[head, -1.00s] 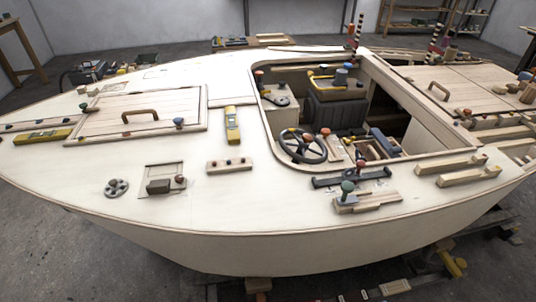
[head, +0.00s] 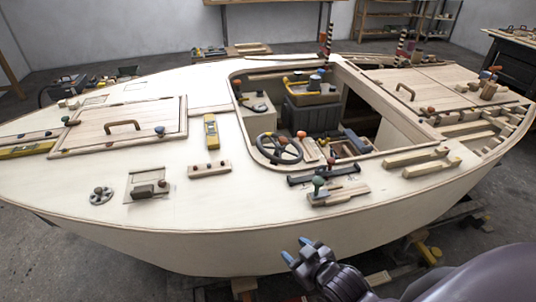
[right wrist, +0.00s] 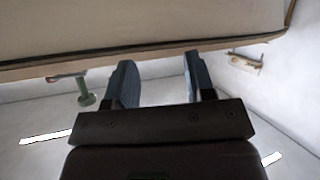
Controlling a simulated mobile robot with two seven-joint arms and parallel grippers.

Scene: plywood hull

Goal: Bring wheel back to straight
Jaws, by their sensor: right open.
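The black steering wheel (head: 279,148) is in the cockpit opening of the plywood boat, near its front left corner. It has spokes and a small orange-red knob on its rim at the right. My right gripper (head: 296,250) is in front of the hull, low in the head view, open and empty, well apart from the wheel. In the right wrist view its two dark fingers (right wrist: 160,82) stand apart with nothing between them. The wheel does not show in that view. My left gripper is not in view.
The hull side (head: 215,250) lies between my right gripper and the cockpit.

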